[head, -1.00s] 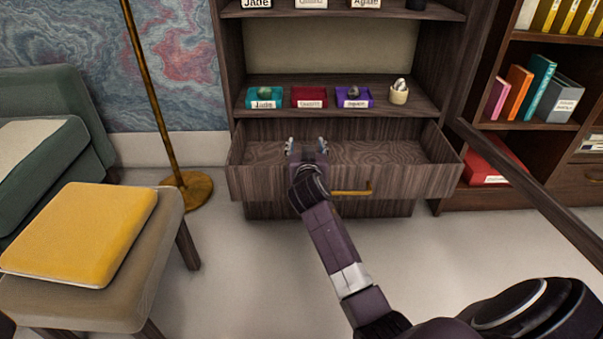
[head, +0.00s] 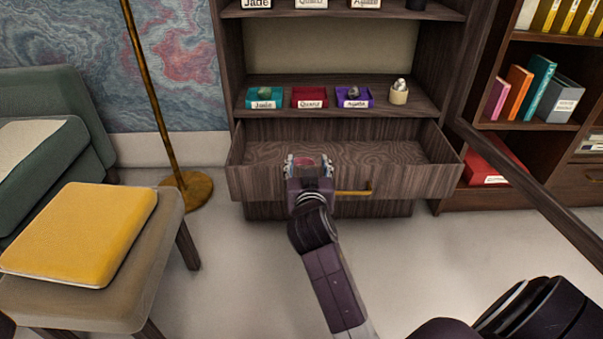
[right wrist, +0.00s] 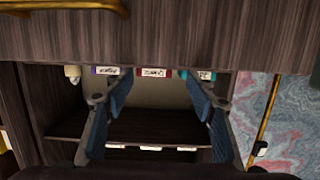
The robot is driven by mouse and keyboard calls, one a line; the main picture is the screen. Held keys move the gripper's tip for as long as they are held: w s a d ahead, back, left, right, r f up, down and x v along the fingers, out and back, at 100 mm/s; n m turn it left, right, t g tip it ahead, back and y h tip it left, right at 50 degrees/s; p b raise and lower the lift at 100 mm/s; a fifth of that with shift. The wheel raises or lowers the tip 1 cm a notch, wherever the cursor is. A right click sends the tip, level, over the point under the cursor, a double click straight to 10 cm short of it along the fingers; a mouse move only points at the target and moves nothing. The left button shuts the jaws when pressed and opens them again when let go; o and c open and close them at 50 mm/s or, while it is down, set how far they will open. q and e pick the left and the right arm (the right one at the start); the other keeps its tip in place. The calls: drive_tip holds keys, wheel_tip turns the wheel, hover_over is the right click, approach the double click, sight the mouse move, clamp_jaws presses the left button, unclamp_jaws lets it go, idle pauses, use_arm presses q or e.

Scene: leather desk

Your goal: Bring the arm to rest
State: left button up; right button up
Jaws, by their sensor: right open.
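My right gripper (head: 308,162) is open and empty at the front edge of the open drawer (head: 400,178), left of the brass handle (head: 354,190). Its fingers are spread in the right wrist view (right wrist: 155,105), with nothing between them close by. My right arm reaches forward from the lower right of the head view. My left gripper is not in view.
The shelf above the drawer holds a teal Jade tray (head: 264,104), a red Quartz tray (head: 309,104), a purple Agate tray (head: 354,103) and a small cream cup (head: 399,96). A brass lamp pole (head: 150,90) and yellow cushion (head: 80,232) are at left.

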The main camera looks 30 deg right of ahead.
drive_tip(key=shift+s+a, duration=0.15)
drive_tip(key=shift+s, duration=0.05)
idle(0.3)
